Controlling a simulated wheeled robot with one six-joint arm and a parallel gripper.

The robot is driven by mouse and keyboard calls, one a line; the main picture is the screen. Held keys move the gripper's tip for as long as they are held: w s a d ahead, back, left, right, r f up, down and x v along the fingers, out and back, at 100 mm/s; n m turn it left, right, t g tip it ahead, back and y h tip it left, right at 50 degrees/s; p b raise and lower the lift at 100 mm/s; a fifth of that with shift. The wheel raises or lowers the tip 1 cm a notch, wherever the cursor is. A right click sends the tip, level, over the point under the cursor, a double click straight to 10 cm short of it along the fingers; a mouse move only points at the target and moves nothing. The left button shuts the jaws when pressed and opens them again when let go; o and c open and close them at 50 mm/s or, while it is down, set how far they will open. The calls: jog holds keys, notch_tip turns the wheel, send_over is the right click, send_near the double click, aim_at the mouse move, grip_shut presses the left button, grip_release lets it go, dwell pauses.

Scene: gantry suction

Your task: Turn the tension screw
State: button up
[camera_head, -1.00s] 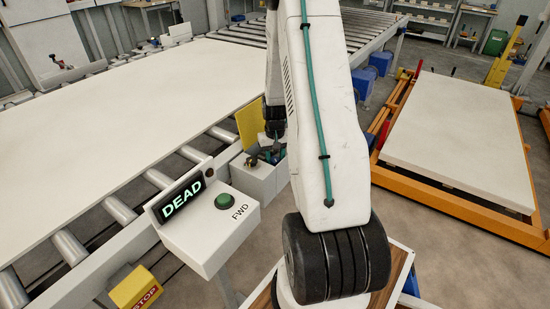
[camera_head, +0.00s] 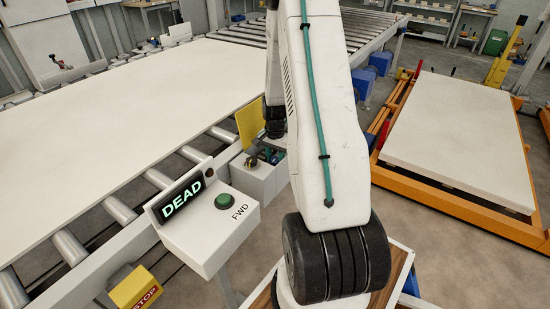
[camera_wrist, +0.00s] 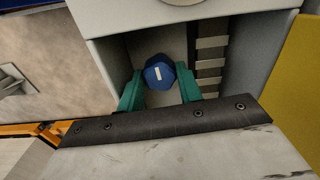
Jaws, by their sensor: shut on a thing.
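The tension screw (camera_wrist: 160,74) shows in the wrist view as a blue, many-sided head with a short white mark on it. It sits inside an open grey box (camera_wrist: 105,62). My gripper (camera_wrist: 160,70) has a green finger on each side of the blue head and is shut on it. In the head view the grey box (camera_head: 252,181) stands beside the conveyor with its yellow lid (camera_head: 249,122) raised. My arm hides part of the box there, and the screw is hard to make out.
A control box (camera_head: 210,228) with a green FWD button (camera_head: 228,201) and a display (camera_head: 183,196) reading DEAD stands in front. A yellow STOP box (camera_head: 134,288) is below. In the wrist view, a dark strip with pale slats (camera_wrist: 211,62) runs close right of the screw.

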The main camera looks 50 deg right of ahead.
aim_at(275, 159)
jog(key=shift+m, duration=0.5)
jog(key=o, duration=1)
jog(key=shift+w+r, duration=0.1)
jog(key=shift+r, duration=3.95)
